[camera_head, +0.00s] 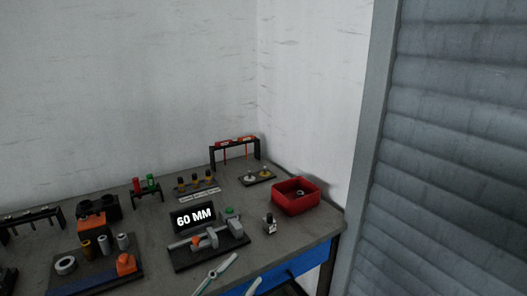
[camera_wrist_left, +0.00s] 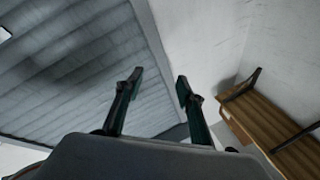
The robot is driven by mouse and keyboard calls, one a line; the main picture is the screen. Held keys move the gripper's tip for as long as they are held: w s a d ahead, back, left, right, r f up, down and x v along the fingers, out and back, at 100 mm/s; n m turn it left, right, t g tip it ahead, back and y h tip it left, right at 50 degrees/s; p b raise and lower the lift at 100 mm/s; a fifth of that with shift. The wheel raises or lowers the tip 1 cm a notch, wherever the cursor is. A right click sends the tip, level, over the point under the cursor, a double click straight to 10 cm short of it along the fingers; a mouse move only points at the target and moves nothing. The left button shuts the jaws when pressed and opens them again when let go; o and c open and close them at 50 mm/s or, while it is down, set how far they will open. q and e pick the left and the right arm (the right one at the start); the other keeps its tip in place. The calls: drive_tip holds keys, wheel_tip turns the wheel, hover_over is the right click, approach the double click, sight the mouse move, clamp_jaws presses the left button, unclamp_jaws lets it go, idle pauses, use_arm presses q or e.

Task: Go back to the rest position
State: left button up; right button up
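My left gripper (camera_head: 245,268) shows at the bottom of the head view, at the front edge of the workbench, with two pale fingers apart. In the left wrist view its two dark green fingers (camera_wrist_left: 160,80) stand wide apart with nothing between them. It is open and empty. Behind the fingers the wrist view shows a grey slatted shutter, a pale wall and a brown wooden piece (camera_wrist_left: 270,125). My right gripper is in neither view.
The grey workbench (camera_head: 150,228) carries a device with a "60 MM" display (camera_head: 194,218), a red bin (camera_head: 295,196), a black rack (camera_head: 235,150), an orange-and-black block (camera_head: 92,222) and a dark tray (camera_head: 98,280) of cylinders. A slatted shutter (camera_head: 460,150) stands at the right.

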use_arm(q)
drive_tip(key=a+f+n+y, duration=0.6)
drive_tip(key=f, duration=0.6)
drive_tip(key=s+a+f+n+g+y, duration=0.2)
drive_tip(key=s+f, duration=0.5)
drive_tip(key=f, duration=0.4)
drive_tip(key=s+a+f+n+g+y, duration=0.2)
drive_tip(key=s+a+f+g+y, duration=0.1)
drive_tip(key=s+a+f, duration=0.4)
wheel_tip(320, 180, down, 4)
drive_tip(key=shift+s+r+n+y, duration=0.1)
drive_tip(key=shift+s+n+y, duration=0.25)
drive_tip(key=shift+y, duration=0.45)
